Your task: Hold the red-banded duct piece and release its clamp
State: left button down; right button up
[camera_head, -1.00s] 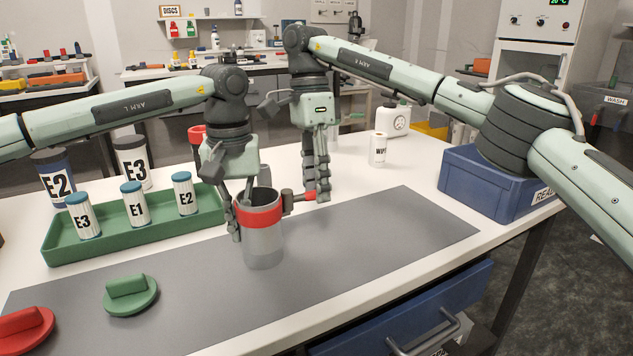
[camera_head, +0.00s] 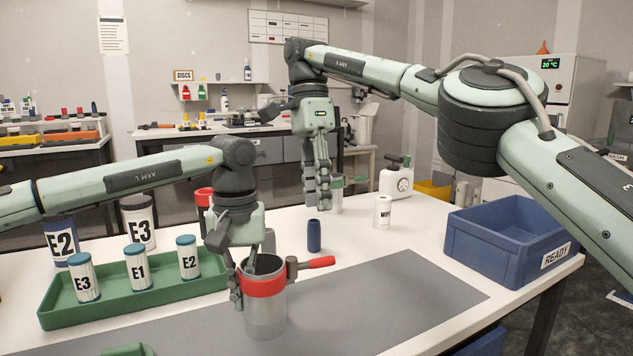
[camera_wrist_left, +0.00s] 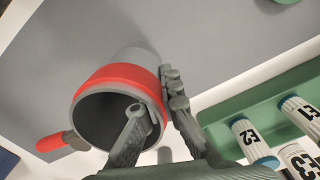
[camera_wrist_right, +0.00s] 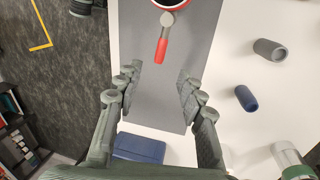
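The grey duct piece (camera_head: 266,316) with its red band (camera_head: 263,287) stands upright on the grey mat. Its clamp has a dark knuckle and a red handle (camera_head: 318,262) pointing right, away from the duct wall. My left gripper (camera_head: 244,278) is shut on the duct's rim wall. In the left wrist view one finger is inside the duct mouth (camera_wrist_left: 100,118) and the other lies along the outside. My right gripper (camera_head: 318,190) is raised above and behind the clamp handle, apart from it. In the right wrist view it is open and empty (camera_wrist_right: 160,82), with the red handle (camera_wrist_right: 161,50) beyond its fingertips.
A green tray (camera_head: 140,297) with several labelled cartridges stands left of the duct. A dark blue cylinder (camera_head: 314,236) and a white roll (camera_head: 382,211) stand behind. A blue READY bin (camera_head: 480,262) sits at the right edge. The mat's right part is clear.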

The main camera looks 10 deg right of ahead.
jog(key=shift+v, duration=0.95)
pick_arm(q)
jog(key=c, duration=1.6)
grip_release()
jog(key=shift+c, duration=0.2)
